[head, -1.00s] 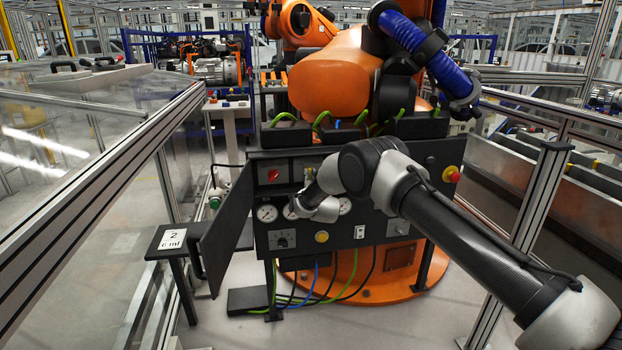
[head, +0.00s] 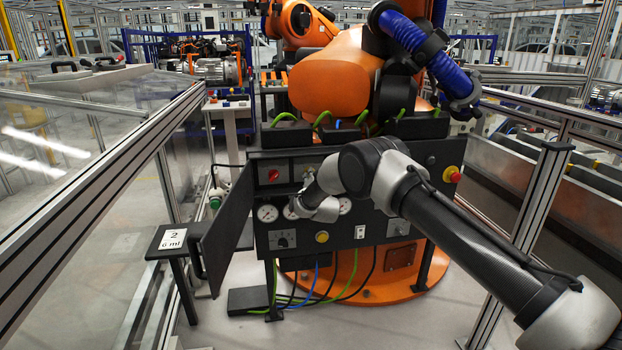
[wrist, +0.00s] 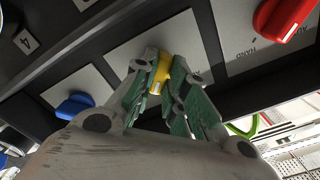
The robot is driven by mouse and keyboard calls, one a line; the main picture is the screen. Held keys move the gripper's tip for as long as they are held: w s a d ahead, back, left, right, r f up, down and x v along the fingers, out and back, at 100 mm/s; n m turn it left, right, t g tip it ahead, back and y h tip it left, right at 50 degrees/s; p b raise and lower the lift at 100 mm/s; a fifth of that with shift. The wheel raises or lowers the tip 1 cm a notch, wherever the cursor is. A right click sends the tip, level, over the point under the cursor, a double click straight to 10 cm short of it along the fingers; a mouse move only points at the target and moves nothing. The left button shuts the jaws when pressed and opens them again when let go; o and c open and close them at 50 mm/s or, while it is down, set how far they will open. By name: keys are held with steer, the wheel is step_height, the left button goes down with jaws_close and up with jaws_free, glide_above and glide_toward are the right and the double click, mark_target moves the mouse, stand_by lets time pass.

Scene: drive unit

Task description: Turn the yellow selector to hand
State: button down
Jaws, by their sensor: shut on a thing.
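The yellow selector (wrist: 184,70) shows in the wrist view on a pale plate of a dark panel. My gripper (wrist: 166,75) is shut on it, with a finger on either side. The fingers cover much of the selector and its plate, so its exact pointing and markings cannot be read. In the head view, my gripper (head: 307,180) is at the upper middle of the control panel (head: 368,222), and my wrist and arm largely hide the selector there.
A red selector (wrist: 283,17), with HAND lettering by it, and a blue selector (wrist: 75,106) flank the yellow one. Gauges (head: 267,213) and a yellow button (head: 322,237) sit lower. An open panel door (head: 226,230) stands left. A red emergency button (head: 452,174) is at right.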

steer(key=shift+m, duration=0.3)
steer(key=c, duration=1.4)
jaws_free()
steer(key=shift+c, duration=0.2)
steer(key=v, duration=1.2)
